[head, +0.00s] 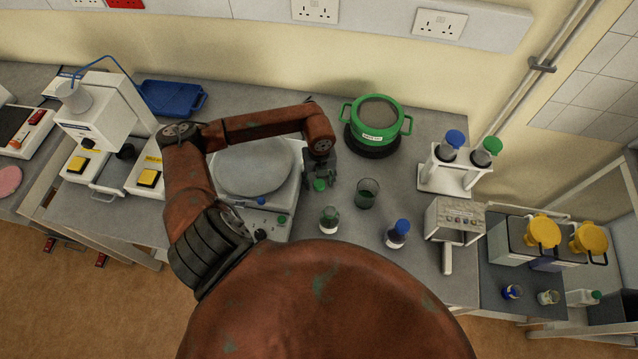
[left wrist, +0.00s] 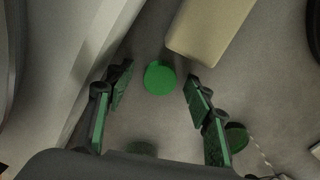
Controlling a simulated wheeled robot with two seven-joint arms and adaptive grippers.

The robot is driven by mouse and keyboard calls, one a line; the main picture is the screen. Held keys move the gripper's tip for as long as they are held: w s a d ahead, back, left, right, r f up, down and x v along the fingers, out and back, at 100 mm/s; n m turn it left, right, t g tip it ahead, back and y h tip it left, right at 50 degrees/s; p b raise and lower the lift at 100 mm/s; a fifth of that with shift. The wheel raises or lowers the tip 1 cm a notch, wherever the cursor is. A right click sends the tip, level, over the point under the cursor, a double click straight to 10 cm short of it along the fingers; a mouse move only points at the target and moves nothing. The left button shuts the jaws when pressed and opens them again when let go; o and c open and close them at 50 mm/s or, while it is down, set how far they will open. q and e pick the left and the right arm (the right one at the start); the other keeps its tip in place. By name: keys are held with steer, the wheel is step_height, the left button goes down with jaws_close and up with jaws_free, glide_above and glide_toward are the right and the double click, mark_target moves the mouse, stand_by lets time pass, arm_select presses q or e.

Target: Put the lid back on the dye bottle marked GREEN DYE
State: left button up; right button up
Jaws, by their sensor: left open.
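The green lid (head: 320,185) lies on the grey bench, right of the round-topped device. In the left wrist view the round green lid (left wrist: 160,77) shows between the two spread fingers. My left gripper (head: 320,172) is open just behind the lid and points down; its fingers (left wrist: 157,84) show no contact with the lid. An uncapped bottle with dark green liquid (head: 329,220) stands in front of the lid; its label is too small to read. My right gripper is not in view.
A beaker of green liquid (head: 366,193) stands right of the lid. A blue-capped bottle (head: 397,234) is further right. The green pot (head: 378,117) sits behind, and the round-topped device (head: 254,168) is close on the left.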

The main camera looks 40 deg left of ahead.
mark_target(319, 183)
arm_select(q)
steer(key=c, duration=0.8)
step_height(319, 183, up, 10)
steer(key=b, duration=0.1)
stand_by(0.3)
